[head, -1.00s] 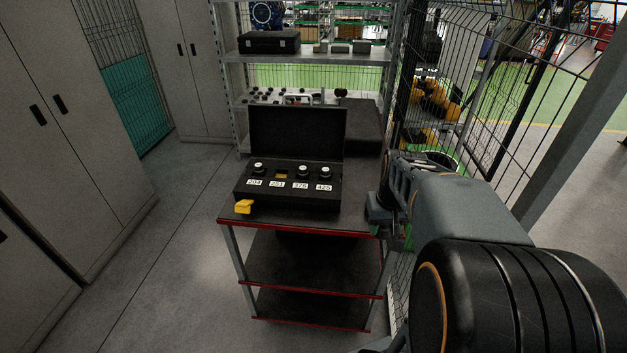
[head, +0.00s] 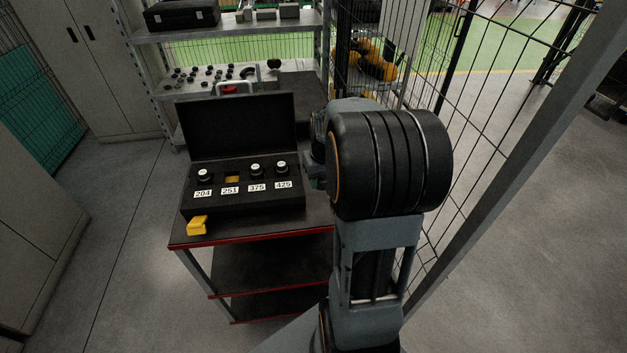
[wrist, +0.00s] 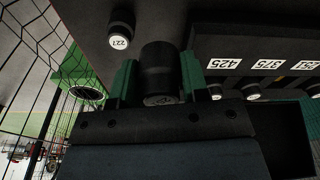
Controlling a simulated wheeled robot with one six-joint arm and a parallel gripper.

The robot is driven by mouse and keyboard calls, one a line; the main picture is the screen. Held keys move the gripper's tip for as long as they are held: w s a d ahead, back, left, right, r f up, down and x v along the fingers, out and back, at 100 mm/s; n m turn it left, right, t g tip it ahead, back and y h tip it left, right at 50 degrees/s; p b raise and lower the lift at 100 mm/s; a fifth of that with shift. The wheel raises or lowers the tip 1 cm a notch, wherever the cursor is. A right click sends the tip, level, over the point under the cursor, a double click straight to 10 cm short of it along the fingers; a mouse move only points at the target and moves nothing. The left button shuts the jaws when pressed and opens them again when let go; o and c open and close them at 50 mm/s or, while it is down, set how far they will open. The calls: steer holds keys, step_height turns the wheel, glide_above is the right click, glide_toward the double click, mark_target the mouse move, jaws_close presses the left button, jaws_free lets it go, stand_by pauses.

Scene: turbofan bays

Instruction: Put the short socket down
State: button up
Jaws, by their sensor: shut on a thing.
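My gripper (wrist: 158,82) is shut on a dark, round socket (wrist: 160,68), held between its green fingers in the wrist view. The marking on the socket's end face is too small to read. I cannot tell whether the socket touches the surface beyond it. In the head view my arm hides the gripper and the held socket, at the right side of the cart. The open black case (head: 243,203) stands on the cart (head: 262,229). Its slots 204, 375 and 425 hold sockets; the slot labelled 251 (head: 232,180) is empty and shows yellow.
Another dark socket marked 227 (wrist: 120,35) is left of the held one in the wrist view. A yellow block (head: 197,225) lies at the cart's front left corner. A wire fence (head: 440,130) stands right of the cart. A shelf (head: 240,25) stands behind.

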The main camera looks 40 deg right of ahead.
steer(key=p, duration=0.2)
glide_above(319, 192)
step_height(319, 192, down, 7)
steer(key=shift+r, duration=0.2)
steer(key=shift+f, duration=1.55)
steer(key=shift+f, duration=0.15)
steer(key=o, duration=1)
steer(key=shift+o, duration=0.2)
